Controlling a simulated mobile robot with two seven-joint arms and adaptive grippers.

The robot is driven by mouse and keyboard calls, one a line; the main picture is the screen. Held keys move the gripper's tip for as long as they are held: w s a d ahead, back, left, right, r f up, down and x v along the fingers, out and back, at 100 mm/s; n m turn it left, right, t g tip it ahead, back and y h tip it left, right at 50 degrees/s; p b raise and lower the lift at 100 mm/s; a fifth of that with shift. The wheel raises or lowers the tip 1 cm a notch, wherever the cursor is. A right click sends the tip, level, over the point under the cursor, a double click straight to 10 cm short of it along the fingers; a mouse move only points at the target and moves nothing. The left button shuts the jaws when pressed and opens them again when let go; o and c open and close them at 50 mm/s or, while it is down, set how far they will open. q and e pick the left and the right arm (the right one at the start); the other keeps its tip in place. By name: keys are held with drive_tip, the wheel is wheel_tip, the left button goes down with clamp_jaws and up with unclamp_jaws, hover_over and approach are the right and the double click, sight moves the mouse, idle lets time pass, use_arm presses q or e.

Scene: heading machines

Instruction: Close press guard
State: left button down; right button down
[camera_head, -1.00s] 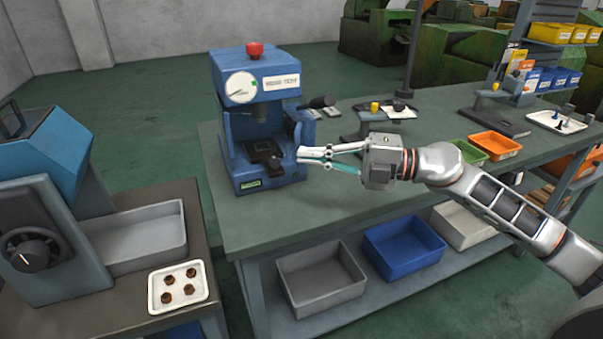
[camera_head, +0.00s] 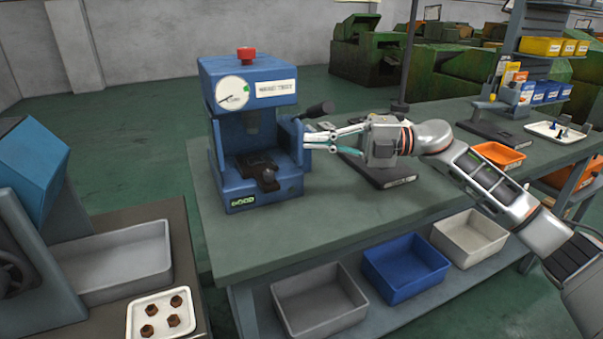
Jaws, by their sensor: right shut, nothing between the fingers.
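The blue press (camera_head: 247,80) stands on the green bench, with a red button on top and a round dial on its front. Its front work area is open to view, with a dark fixture inside. A blue panel (camera_head: 289,146) that looks like the guard stands at the right side of the press and does not cover the front. My right gripper (camera_head: 307,138) is shut and empty, its fingertips at the right edge of this panel. Whether they touch it I cannot tell. My left gripper is out of view.
A dark flat stand (camera_head: 388,176) lies on the bench under my right gripper. An orange bin (camera_head: 497,153) is farther right. Grey, blue and white bins sit on the shelf below. The bench (camera_head: 330,215) in front of the press is clear.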

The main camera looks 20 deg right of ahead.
drive_tip(key=shift+w, duration=0.35)
drive_tip(key=shift+d, duration=0.1)
idle(0.5)
